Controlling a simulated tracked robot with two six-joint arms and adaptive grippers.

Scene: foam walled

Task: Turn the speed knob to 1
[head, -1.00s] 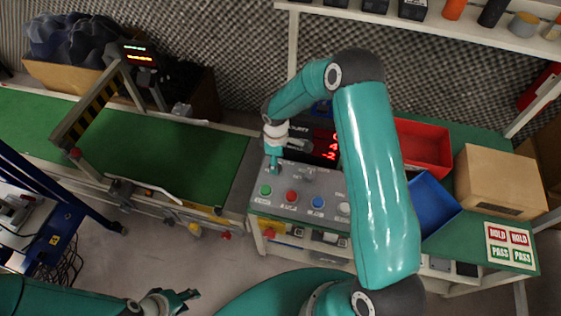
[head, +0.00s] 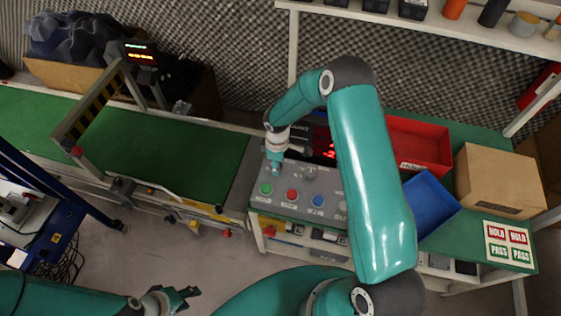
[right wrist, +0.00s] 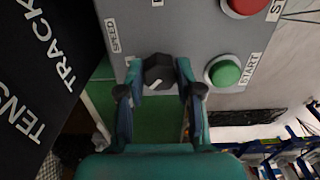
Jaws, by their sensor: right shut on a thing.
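The speed knob (right wrist: 158,72) is black with a white pointer line. It sits on the grey control panel (right wrist: 180,30), near the printed SPEED label. In the right wrist view its pointer slants toward the lower left. My right gripper (right wrist: 158,85) is shut on the knob, with one finger on each side. In the head view the right gripper (head: 275,167) is at the panel's back left, and it hides the knob there. The scale marks around the knob are mostly hidden by the fingers. My left gripper (head: 188,297) is open and empty, low over the floor.
A green button (right wrist: 223,71) and a red button (head: 292,195) are close to the knob; a blue button (head: 318,201) is further right. A red display (head: 328,153) stands behind the panel. A green conveyor (head: 170,155) lies left; red (head: 420,145) and blue (head: 432,203) bins stand right.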

